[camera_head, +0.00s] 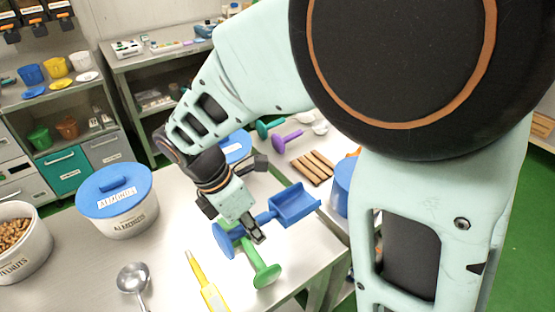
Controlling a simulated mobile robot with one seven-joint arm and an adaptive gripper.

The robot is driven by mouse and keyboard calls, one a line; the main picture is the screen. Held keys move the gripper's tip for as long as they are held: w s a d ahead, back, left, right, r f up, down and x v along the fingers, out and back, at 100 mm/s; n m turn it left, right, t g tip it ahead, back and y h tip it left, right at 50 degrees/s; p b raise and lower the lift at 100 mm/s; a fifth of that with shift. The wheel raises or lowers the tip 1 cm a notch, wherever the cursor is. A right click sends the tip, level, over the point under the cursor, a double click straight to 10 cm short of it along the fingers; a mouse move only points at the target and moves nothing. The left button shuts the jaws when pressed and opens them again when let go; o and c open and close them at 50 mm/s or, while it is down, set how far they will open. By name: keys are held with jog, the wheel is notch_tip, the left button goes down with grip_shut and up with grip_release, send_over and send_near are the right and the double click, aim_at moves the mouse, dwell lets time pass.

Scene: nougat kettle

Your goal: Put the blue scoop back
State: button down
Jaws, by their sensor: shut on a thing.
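The blue scoop (294,205) has a square open pan at the right and a handle running left to a round blue end. My gripper (257,236) is shut on the blue scoop's handle, above the steel table near its right edge. A green scoop (262,266) with a round end stands or lies just below it in the picture, partly hidden by my gripper. Whether the blue scoop touches the table or the green scoop I cannot tell.
A white almonds tub (121,215) with a blue lid and a tub of nuts (17,241) stand at left. A metal ladle (133,279) and a yellow thermometer-like tool (207,284) lie in front. Purple (284,142) and teal (265,128) scoops and a wooden rack (313,168) lie behind.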

jog(key=w+d+f, duration=0.1)
jog(key=w+f, duration=0.1)
jog(key=w, duration=0.1)
jog(key=w+d+f, duration=0.2)
jog(key=w+f, duration=0.1)
jog(key=w+d+f+p, duration=0.1)
jog(key=w+f, duration=0.2)
jog(key=shift+w+d, duration=0.1)
jog(key=shift+d, duration=0.3)
jog(key=shift+w+d+f, duration=0.1)
jog(key=shift+w+f, duration=0.1)
jog(key=shift+f, duration=1.6)
jog(key=c, duration=1.8)
grip_release()
jog(key=shift+c, duration=0.2)
jog(key=shift+r, duration=0.1)
